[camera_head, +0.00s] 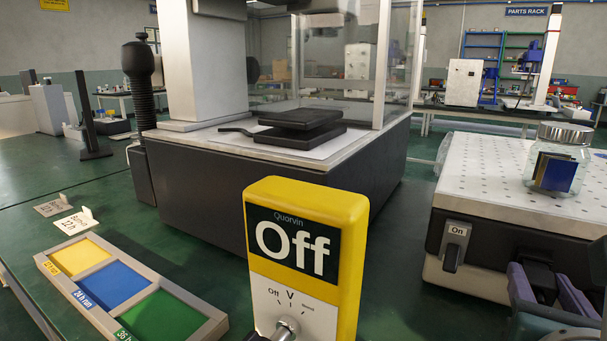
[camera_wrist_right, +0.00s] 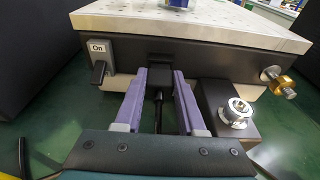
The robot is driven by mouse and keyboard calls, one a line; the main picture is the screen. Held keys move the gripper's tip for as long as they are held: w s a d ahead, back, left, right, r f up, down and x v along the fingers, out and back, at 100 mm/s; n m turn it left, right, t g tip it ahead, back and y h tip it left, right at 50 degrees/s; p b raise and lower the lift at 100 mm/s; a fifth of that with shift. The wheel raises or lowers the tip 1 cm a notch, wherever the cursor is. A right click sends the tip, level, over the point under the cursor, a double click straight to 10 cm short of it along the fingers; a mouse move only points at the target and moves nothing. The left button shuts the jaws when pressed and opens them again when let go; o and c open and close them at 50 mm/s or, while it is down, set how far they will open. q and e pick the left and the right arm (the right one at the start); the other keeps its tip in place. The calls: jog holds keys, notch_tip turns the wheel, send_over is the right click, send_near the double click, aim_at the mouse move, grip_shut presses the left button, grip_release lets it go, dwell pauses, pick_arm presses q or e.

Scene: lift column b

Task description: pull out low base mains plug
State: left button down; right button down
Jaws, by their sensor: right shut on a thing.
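The low base (camera_head: 470,200) has a pale perforated top and a dark front, at the right of the head view; it also fills the top of the right wrist view (camera_wrist_right: 220,55). The plug's far end is hidden. My left gripper is not in view.
A yellow meter (camera_head: 300,260) reading "Off" stands front centre. A tray of coloured fields (camera_head: 110,290) lies left. A glass jar (camera_head: 560,150) stands on the base. A dark block with a silver knob (camera_wrist_right: 237,112) and a brass fitting (camera_wrist_right: 282,84) are right of my right gripper.

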jog(key=shift+f+p+v, duration=0.15)
jog(key=shift+p+v, duration=0.05)
jog(key=shift+v, duration=0.5)
jog(key=shift+f+p+v, duration=0.1)
jog(key=shift+p+v, duration=0.05)
jog(key=shift+v, duration=0.6)
jog(key=shift+s+a+f, duration=0.1)
jog(key=shift+s+a, duration=0.4)
jog(key=shift+s, duration=0.3)
jog(key=shift+s+a, duration=0.45)
jog(key=shift+s, duration=0.35)
